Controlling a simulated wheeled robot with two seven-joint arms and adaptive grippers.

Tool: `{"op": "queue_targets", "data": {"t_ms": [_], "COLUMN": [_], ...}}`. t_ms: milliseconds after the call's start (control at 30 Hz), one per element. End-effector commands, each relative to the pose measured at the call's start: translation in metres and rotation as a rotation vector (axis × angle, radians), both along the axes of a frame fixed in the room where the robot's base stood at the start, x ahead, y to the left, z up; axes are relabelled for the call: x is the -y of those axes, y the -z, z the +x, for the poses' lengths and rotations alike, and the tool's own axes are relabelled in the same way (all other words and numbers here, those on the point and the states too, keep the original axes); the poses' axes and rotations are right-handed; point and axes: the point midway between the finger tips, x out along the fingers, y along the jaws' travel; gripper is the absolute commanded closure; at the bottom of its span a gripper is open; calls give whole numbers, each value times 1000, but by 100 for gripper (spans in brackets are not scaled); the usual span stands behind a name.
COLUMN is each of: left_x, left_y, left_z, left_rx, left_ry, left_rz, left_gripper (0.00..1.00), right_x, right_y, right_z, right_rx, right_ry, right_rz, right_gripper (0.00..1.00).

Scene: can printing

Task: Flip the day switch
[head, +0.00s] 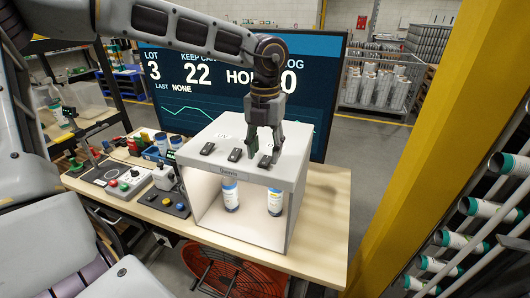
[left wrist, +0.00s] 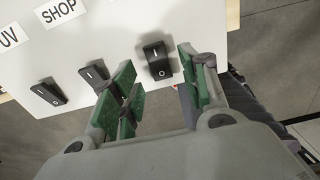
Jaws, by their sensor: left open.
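A light grey box (head: 220,130) stands on the table with three black rocker switches on its top. The left switch (head: 207,149) and middle switch (head: 235,154) are clear of my gripper. The right switch (head: 265,161) is right below it; in the left wrist view this switch (left wrist: 157,60), marked I and O, shows between the green finger pads, beyond their tips. Labels UV (left wrist: 9,36) and SHOP (left wrist: 60,11) are readable there; the right switch's label is out of view. My left gripper (head: 264,150) is open, pointing down, holding nothing. I cannot tell whether it touches the switch.
Two white-and-blue cans (head: 230,194) stand inside the lit box. A large screen (head: 170,95) stands behind it. A control panel (head: 125,184) and joystick boxes are on the table to the left. A yellow post (head: 410,150) and can racks are on the right.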

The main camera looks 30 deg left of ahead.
Motion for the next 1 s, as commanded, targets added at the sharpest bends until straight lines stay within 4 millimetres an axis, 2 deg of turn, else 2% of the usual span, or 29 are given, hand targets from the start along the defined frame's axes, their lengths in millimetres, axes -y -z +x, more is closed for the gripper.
{"op": "queue_targets", "data": {"t_ms": [233, 600, 933, 1000], "left_x": [0, 0, 0, 0], "left_y": [18, 21, 20, 20], "left_z": [0, 0, 0, 0], "left_rx": [0, 1, 1, 1], "left_ry": [1, 1, 1, 1], "left_rz": [-1, 0, 0, 0], "left_gripper": [55, 57, 99, 100], "right_x": [0, 0, 0, 0], "right_y": [-4, -4, -4, -4], "right_z": [0, 0, 0, 0], "right_rx": [0, 0, 0, 0], "right_ry": [0, 0, 0, 0], "right_rz": [0, 0, 0, 0], "right_gripper": [60, 60, 60, 60]}}
